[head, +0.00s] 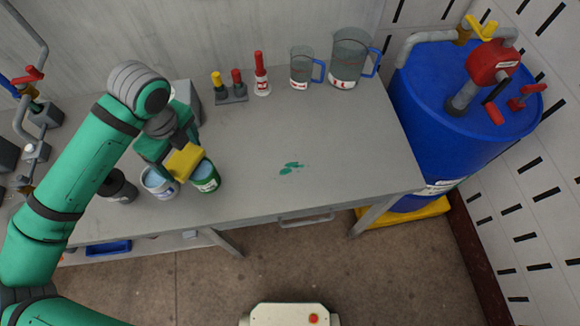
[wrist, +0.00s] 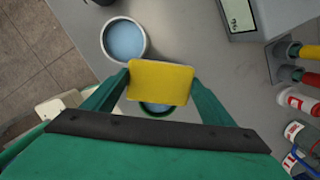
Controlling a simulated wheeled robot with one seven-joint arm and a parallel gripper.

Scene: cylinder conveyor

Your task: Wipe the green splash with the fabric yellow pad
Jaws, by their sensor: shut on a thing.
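The yellow fabric pad (head: 184,162) is held by my gripper (head: 172,164) above the table, close over the cans at the left. In the wrist view the pad (wrist: 160,82) sits between the two green fingers of my gripper (wrist: 160,88), which are shut on it. The green splash (head: 291,168) lies on the bare grey table top, to the right of the pad in the head view. I do not see the splash in the wrist view.
A green can (head: 206,178), a white can of blue liquid (head: 158,183) and a dark can (head: 118,187) stand at the table's front left. Bottles and jugs (head: 349,60) line the back. A blue drum (head: 445,110) stands right. The table (head: 340,140) around the splash is clear.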

